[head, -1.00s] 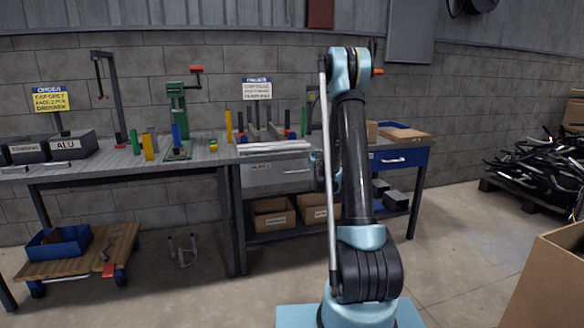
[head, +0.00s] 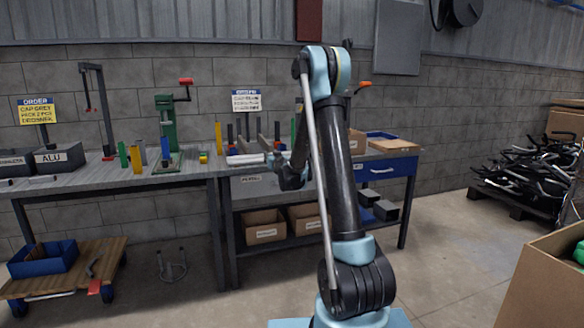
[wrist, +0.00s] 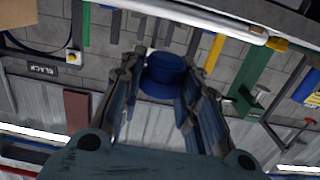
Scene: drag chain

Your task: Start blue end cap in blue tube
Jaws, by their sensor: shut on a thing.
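A short round blue end cap (wrist: 163,72) sits between the two fingers of my gripper (wrist: 162,82) in the wrist view. My gripper is shut on it. In the head view my gripper (head: 291,172) hangs in front of the workbench, and the cap cannot be made out there. A blue upright piece, seemingly the blue tube (head: 165,150), stands in the green press (head: 168,125), to the left of my gripper and apart from it.
Yellow and green upright pieces (head: 136,159) stand left of the press. Pale bars (head: 245,158) lie on the bench between press and gripper. A dark hand-lever stand (head: 104,110) is farther left. A cardboard box (head: 545,280) stands at the right front; the floor between is clear.

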